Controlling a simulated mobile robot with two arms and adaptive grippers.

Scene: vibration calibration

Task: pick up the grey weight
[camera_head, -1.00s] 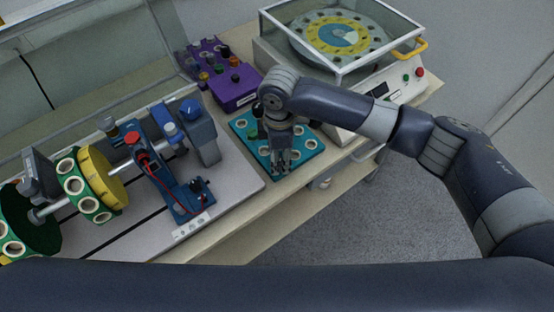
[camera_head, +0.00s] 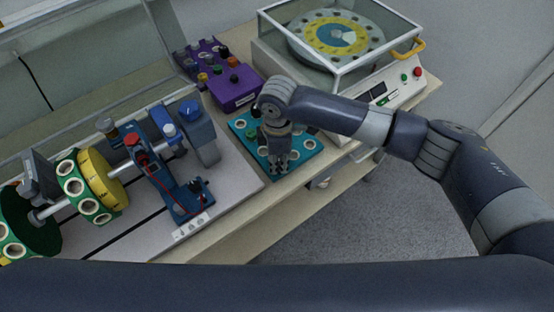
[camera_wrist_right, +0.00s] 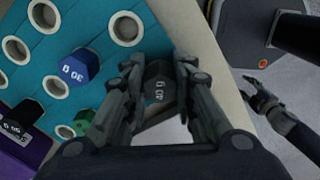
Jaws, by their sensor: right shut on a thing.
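My right gripper (camera_head: 279,172) is over the near edge of the teal tray (camera_head: 245,121) in the head view. In the right wrist view my right gripper (camera_wrist_right: 160,92) is shut on a dark grey weight (camera_wrist_right: 160,78) whose top reads "40 g". The weight lies between the two fingers, near the tray's edge; its lower part is hidden, so I cannot tell if it is clear of its hole. A blue weight (camera_wrist_right: 78,67) marked 30 g and a green weight (camera_wrist_right: 83,121) sit in the tray. My left gripper does not show in the head view.
A purple control box (camera_head: 232,86) stands behind the tray. A glass-covered machine with a round disc (camera_head: 340,37) stands to the right. A shaft rig with yellow and green discs (camera_head: 103,178) stands to the left. Several tray holes are empty.

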